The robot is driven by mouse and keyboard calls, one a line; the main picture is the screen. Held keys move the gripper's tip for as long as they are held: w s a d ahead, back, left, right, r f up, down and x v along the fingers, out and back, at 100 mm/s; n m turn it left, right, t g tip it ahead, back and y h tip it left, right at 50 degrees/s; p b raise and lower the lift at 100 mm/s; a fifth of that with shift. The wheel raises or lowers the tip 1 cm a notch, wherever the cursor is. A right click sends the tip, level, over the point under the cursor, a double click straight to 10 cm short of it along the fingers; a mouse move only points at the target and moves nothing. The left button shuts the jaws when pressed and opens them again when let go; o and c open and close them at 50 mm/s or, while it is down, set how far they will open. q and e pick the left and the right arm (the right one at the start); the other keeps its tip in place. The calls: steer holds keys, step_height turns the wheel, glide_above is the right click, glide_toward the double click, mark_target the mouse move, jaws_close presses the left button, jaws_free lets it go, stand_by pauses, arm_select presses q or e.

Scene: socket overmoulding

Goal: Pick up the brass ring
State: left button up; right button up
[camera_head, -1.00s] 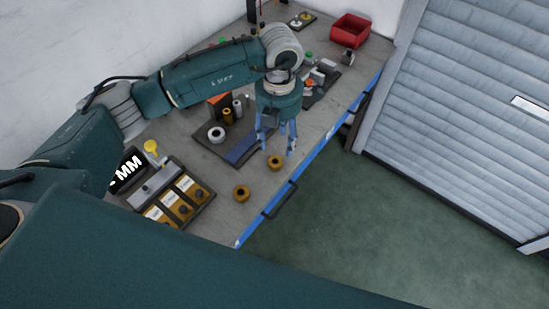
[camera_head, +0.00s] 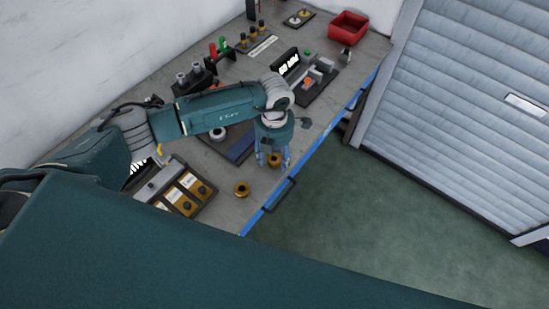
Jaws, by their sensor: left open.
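Two small brass rings sit on the grey workbench (camera_head: 226,211) near its front edge. One brass ring (camera_head: 242,188) stands free. The other brass ring (camera_head: 274,161) is at my left gripper (camera_head: 273,164). The left gripper points down and is open, with its blue fingers on either side of this ring in the picture. I cannot tell whether the fingers touch it or how high they are above the bench. The gripper's body and fingers hide part of the ring. My right gripper is not in view.
A tray of labelled brass-coloured blocks (camera_head: 184,192) lies to the left. A fixture with small parts (camera_head: 310,84) and a red bin (camera_head: 348,26) stand farther back. The blue bench edge (camera_head: 262,213) runs close by.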

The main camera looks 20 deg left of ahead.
arm_select(q)
jaws_close()
steer(key=shift+r, duration=0.1)
step_height(320, 180, up, 19)
steer(key=b, duration=0.5)
steer(key=s+a+m, duration=0.2)
steer(key=s+m, duration=0.5)
steer(key=m, duration=0.8)
steer(key=s+a+m, duration=0.2)
steer(key=s+m, duration=0.5)
steer(key=m, duration=0.8)
